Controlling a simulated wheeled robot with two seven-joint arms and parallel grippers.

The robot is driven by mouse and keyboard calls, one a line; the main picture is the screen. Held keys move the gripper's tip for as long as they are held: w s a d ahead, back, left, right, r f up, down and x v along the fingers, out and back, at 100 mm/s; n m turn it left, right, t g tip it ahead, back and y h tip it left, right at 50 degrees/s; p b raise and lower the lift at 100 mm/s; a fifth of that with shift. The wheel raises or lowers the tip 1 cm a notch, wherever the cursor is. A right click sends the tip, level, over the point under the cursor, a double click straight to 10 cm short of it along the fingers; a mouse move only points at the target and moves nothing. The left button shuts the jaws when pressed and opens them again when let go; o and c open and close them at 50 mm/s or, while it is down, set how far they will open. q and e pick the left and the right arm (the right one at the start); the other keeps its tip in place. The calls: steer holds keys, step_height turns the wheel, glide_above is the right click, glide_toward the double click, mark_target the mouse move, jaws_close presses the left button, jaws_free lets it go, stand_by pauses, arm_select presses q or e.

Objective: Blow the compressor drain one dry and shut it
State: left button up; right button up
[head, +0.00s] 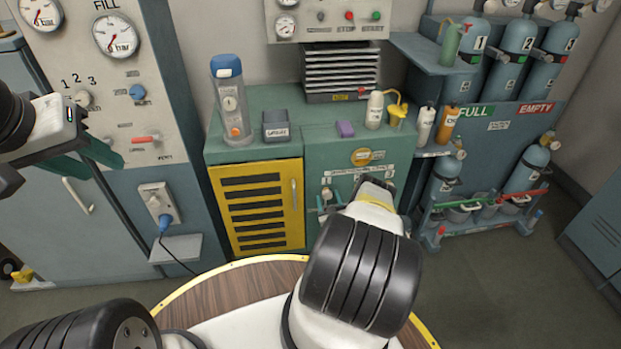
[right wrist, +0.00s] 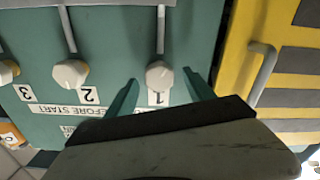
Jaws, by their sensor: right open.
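Drain knob 1 (right wrist: 160,75) is a round white knob on the green cabinet front (right wrist: 110,30), with a thin grey pipe and an upside-down "1" label in the right wrist view. My right gripper (right wrist: 160,90) is open, with one green finger on each side of this knob and gaps visible. Knob 2 (right wrist: 70,73) and knob 3 (right wrist: 6,72) stand to the left in that view. A small knob also shows in the head view (head: 327,193), beside my right arm. My left gripper (head: 93,160) is open and empty before the gauge panel.
A yellow slatted door (head: 256,208) with a handle (right wrist: 263,72) adjoins the drain cabinet. A rack of cylinders (head: 515,45) is at the right.

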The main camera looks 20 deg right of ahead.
jaws_close()
stand_by(0.3)
